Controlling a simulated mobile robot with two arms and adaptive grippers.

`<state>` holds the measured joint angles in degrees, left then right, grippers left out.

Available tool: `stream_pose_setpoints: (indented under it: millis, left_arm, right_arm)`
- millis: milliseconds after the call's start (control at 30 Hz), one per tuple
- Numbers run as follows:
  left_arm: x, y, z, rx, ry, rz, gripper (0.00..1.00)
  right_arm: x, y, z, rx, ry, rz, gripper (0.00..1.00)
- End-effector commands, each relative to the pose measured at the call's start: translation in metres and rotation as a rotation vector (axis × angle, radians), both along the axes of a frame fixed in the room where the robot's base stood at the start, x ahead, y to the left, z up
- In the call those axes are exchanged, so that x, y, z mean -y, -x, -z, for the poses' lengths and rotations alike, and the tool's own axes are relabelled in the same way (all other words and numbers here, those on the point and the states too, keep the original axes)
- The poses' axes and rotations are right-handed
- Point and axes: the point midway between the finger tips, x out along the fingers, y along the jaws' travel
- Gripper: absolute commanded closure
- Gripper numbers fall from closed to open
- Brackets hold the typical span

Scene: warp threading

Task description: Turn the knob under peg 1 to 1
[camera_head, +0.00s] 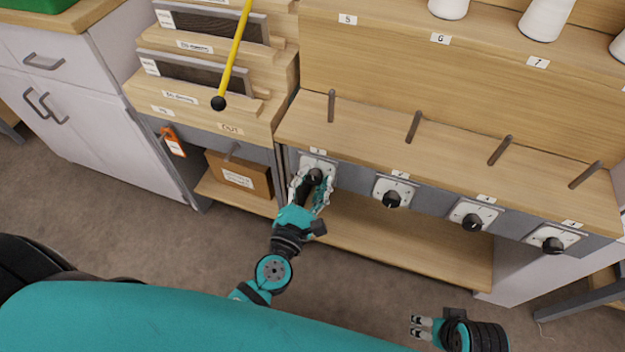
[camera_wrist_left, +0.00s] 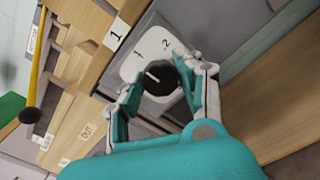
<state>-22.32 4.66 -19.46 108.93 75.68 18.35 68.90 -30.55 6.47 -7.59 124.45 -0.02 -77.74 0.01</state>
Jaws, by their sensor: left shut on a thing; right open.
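The knob under peg 1 (camera_head: 315,176) is dark and round on a white dial plate (camera_head: 322,162) on the shelf's grey front rail. In the left wrist view the black knob (camera_wrist_left: 161,80) has a white pointer line slanting up-left, roughly toward the dial's mark 1. The dial (camera_wrist_left: 132,66) shows marks 1 and 2, beside a label "1" (camera_wrist_left: 117,35). My left gripper (camera_head: 312,182) is shut on this knob, one finger on each side. Peg 1 (camera_head: 331,106) stands upright above it. My right gripper (camera_head: 418,327) is open and empty, low in the head view, away from the shelf.
Three more knobs (camera_head: 391,199) (camera_head: 472,222) (camera_head: 553,245) sit along the rail to the right, with pegs above. A yellow rod with a black ball end (camera_head: 218,103) hangs over the left racks. A cardboard box (camera_head: 240,175) stands on the lower shelf.

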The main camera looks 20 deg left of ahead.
Motion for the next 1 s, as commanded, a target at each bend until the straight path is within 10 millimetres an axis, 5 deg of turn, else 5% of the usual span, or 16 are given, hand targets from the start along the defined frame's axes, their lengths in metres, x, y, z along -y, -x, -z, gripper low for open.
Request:
stream_pose_setpoints:
  millis: [67,100,233,633,1000]
  left_arm:
    - [0.0,0.001,0.002,-0.004,0.002,0.001,0.96]
    - [0.0,0.001,0.002,-0.004,0.002,0.0,0.58]
    - [0.0,0.001,0.001,-0.003,0.001,0.001,0.41]
    - [0.0,0.01,0.001,-0.003,-0.003,0.001,0.4]
    - [-0.003,0.084,0.002,-0.007,-0.002,0.003,0.4]
  right_arm:
    - [0.0,0.0,0.0,0.0,0.0,0.0,0.29]
    - [0.0,0.0,0.0,0.0,0.0,0.0,0.29]
    - [0.0,0.0,0.0,0.0,0.0,0.0,0.29]
    - [-0.001,0.0,0.0,0.003,-0.002,-0.003,0.29]
    - [0.0,0.0,0.0,0.002,-0.001,-0.001,0.29]
